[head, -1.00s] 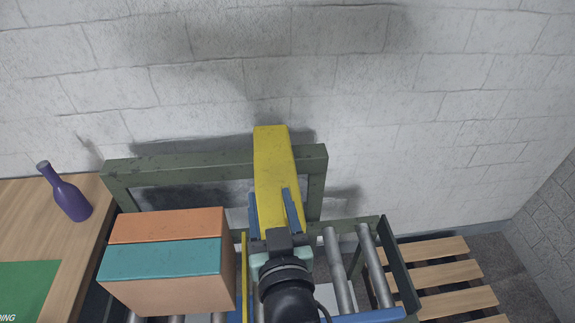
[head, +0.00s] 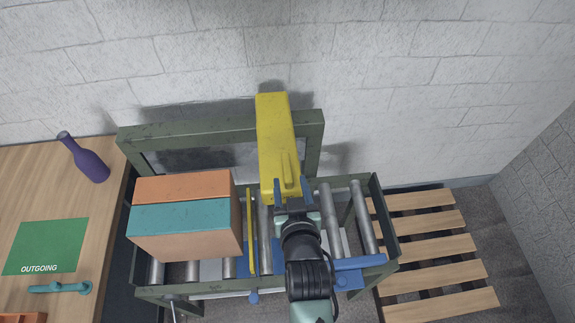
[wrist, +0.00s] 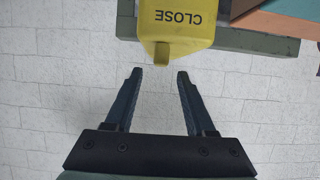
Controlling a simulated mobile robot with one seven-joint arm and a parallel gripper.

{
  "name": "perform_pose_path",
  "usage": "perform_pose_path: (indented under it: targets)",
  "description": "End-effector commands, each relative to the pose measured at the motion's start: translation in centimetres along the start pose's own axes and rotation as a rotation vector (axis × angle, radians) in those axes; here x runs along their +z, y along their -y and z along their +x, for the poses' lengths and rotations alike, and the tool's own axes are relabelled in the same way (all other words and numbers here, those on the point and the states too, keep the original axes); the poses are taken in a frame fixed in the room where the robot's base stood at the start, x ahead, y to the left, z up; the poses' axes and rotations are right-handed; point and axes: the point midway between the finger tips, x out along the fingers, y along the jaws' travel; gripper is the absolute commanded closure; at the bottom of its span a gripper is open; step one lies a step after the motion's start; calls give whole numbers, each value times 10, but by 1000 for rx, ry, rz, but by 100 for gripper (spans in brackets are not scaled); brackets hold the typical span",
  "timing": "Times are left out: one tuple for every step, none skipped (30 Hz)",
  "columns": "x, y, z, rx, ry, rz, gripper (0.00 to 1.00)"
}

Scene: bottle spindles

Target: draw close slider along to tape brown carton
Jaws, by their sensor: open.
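The yellow close slider (head: 276,125) sits on the dark green frame at the back of the roller stand. In the wrist view its "CLOSE" face (wrist: 178,18) is at the top, with a small yellow knob (wrist: 161,52) pointing down. My gripper (head: 292,181) is open and empty at the slider's near end. In the wrist view its two blue fingers (wrist: 159,72) are spread, and the knob lies just beyond the tips, centred between them. The brown carton (head: 190,246) stands on the rollers left of my gripper.
A yellow rail (head: 251,230) runs beside the carton. Bare rollers (head: 366,222) lie to the right. A wooden table (head: 35,180) with a purple bottle (head: 86,162) and green "OUTGOING" mat (head: 45,243) is at left. A slatted pallet (head: 432,249) is at right; a block wall is behind.

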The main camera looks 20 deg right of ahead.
Motion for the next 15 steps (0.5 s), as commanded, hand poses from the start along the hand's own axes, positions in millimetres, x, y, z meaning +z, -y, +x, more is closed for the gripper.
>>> perform_pose_path:
  targets:
    - [-2,0,9,0,0,0,45]
    - [-2,0,14,0,-1,0,45]
    - [-2,0,20,0,-1,1,45]
    - [-2,0,24,0,-1,1,45]
    - [-2,0,29,0,0,1,45]
    - [-2,0,34,0,0,1,45]
    - [-2,0,38,0,-1,1,45]
    - [-2,0,42,0,-1,1,45]
    - [-1,0,46,0,0,1,45]
    - [-2,0,49,0,-1,0,45]
    - [-1,0,52,0,0,0,45]
    - [-1,0,55,0,-1,0,45]
    - [-1,0,57,0,-1,0,45]
    - [-1,0,58,0,-1,-1,45]
    - [-1,0,60,0,-1,-1,45]
